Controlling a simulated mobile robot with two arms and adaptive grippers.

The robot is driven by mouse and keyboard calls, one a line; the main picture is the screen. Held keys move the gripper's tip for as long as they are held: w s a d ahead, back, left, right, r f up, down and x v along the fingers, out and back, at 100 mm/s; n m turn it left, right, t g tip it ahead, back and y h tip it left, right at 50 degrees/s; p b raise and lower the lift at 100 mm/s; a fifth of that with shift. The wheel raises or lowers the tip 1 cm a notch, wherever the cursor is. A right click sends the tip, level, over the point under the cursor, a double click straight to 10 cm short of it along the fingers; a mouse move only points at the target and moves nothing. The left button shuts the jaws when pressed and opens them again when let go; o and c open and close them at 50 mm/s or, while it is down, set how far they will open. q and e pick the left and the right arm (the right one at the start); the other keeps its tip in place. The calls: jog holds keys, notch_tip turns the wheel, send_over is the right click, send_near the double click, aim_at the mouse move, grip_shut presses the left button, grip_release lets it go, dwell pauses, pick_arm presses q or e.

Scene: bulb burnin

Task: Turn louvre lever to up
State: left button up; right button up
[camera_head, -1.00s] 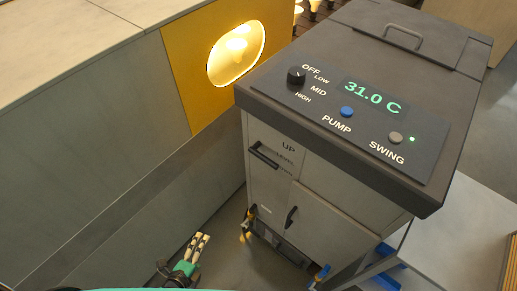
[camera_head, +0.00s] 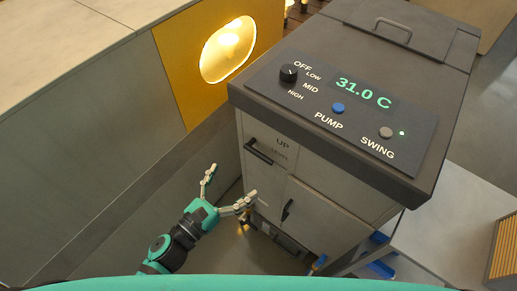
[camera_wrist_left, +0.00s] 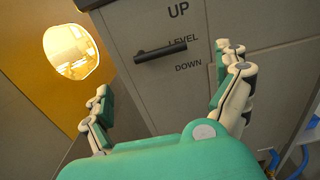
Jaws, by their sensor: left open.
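The louvre lever (camera_head: 258,151) is a dark bar on the side of a grey cabinet, below the control panel. In the left wrist view the lever (camera_wrist_left: 160,51) sits beside the words UP, LEVEL and DOWN. Its free end lies by LEVEL, and it is close to level with a slight tilt in that picture. My left gripper (camera_head: 229,187) is open and empty, its fingers spread, in front of the cabinet and below the lever. In the left wrist view the lever lies ahead, between and beyond the open fingers (camera_wrist_left: 168,86), apart from them. My right gripper is not seen.
The cabinet top holds a black knob (camera_head: 289,73), a blue PUMP button (camera_head: 338,108), a grey SWING button (camera_head: 386,132) and a display reading 31.0 C. A second dark handle (camera_head: 287,210) is on the cabinet's lower door. A yellow panel (camera_head: 187,65) with a lit window stands left.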

aim_at(259, 153)
pick_arm(q)
jog(key=p+x, duration=0.2)
jog(key=x, duration=0.9)
jog(key=c, duration=1.5)
